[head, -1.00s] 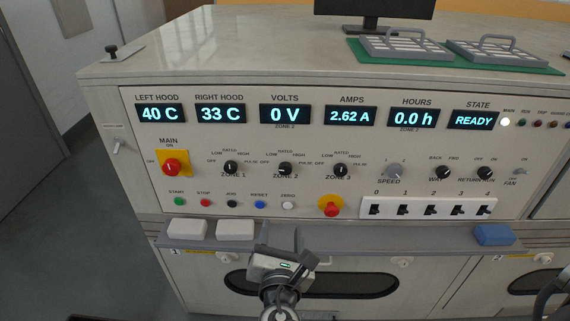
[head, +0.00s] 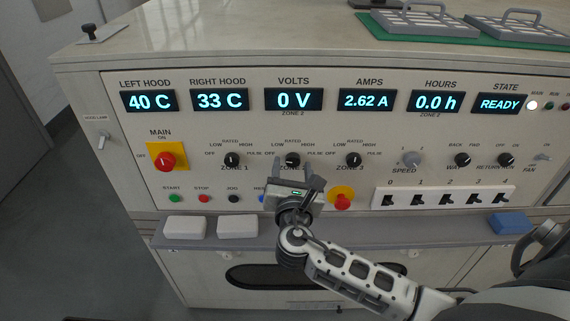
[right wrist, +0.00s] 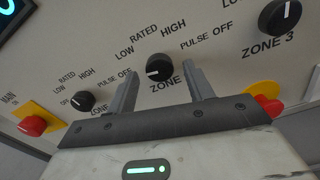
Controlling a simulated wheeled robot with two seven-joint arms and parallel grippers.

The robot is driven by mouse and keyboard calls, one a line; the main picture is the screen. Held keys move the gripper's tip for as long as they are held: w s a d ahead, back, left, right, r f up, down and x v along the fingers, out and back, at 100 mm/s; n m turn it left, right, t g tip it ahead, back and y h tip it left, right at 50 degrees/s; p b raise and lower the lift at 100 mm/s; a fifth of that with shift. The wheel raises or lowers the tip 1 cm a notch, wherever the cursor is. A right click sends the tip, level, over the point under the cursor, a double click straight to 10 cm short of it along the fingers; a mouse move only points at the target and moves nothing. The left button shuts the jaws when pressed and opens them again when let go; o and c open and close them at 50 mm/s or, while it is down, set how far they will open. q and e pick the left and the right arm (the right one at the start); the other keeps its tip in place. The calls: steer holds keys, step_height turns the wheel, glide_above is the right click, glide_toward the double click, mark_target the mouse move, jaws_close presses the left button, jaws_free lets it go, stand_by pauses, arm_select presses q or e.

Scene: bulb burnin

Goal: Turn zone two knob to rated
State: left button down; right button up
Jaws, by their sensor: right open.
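The zone two knob (head: 292,159) is a round black knob with a white mark, in the middle of three zone knobs. In the right wrist view the zone two knob (right wrist: 158,67) shows its mark toward the left, away from the RATED label (right wrist: 144,33) above it. My right gripper (head: 291,172) is open and empty just below and in front of the knob. In the right wrist view its two fingers stand left and right of the knob's lower part; I cannot tell if they touch it. My left gripper is not in view.
The zone one knob (head: 232,160) and zone three knob (head: 353,159) flank it. The red emergency button (head: 342,201) on yellow is close right of my gripper. Below, a grey ledge (head: 350,234) carries two white blocks and a blue block (head: 511,223).

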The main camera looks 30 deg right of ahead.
steer(key=shift+w+d, duration=0.2)
steer(key=shift+w, duration=0.05)
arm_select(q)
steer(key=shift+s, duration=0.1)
arm_select(e)
steer(key=shift+c, duration=0.9)
steer(key=c, duration=0.8)
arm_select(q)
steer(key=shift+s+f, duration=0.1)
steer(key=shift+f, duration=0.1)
